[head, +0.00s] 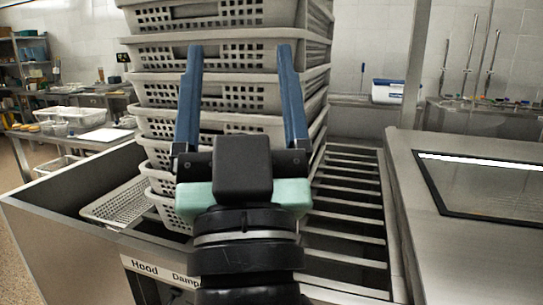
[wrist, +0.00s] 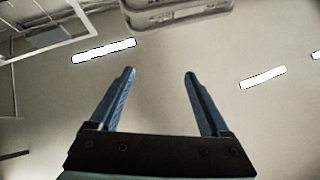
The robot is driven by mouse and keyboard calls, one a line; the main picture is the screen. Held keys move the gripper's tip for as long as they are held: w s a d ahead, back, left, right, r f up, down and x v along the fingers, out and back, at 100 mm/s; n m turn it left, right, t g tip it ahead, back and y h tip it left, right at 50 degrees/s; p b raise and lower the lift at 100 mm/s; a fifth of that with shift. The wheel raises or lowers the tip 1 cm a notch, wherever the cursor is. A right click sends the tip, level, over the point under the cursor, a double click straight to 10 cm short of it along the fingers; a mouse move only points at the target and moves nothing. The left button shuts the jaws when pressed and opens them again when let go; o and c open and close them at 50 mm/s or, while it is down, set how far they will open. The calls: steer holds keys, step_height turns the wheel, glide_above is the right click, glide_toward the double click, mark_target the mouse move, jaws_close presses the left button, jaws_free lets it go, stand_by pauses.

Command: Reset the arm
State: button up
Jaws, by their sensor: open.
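My gripper (head: 239,52) is raised in the middle of the head view, with its two blue fingers spread apart and pointing up. Nothing is between the fingers. Behind it stands a tall stack of grey perforated baskets (head: 160,50); my gripper and wrist cover part of the stack. In the wrist view my gripper (wrist: 159,72) is open and empty against the ceiling, and a basket's edge (wrist: 175,14) shows at the top.
A slatted metal rack (head: 345,205) lies right of the stack, beside a metal machine with a dark window (head: 490,185). A single basket (head: 118,203) sits low at the left in a metal bin. Shelves and a table with trays (head: 75,115) stand farther back left.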

steer(key=s+d+r+m+h+p, duration=0.1)
steer(key=s+d+r+h+p, duration=0.15)
steer(key=s+r, duration=0.4)
step_height(320, 180, up, 23)
steer(key=w+p, duration=0.1)
steer(key=p, duration=2.1)
steer(key=shift+w+f+t, duration=0.15)
steer(key=shift+t, duration=0.25)
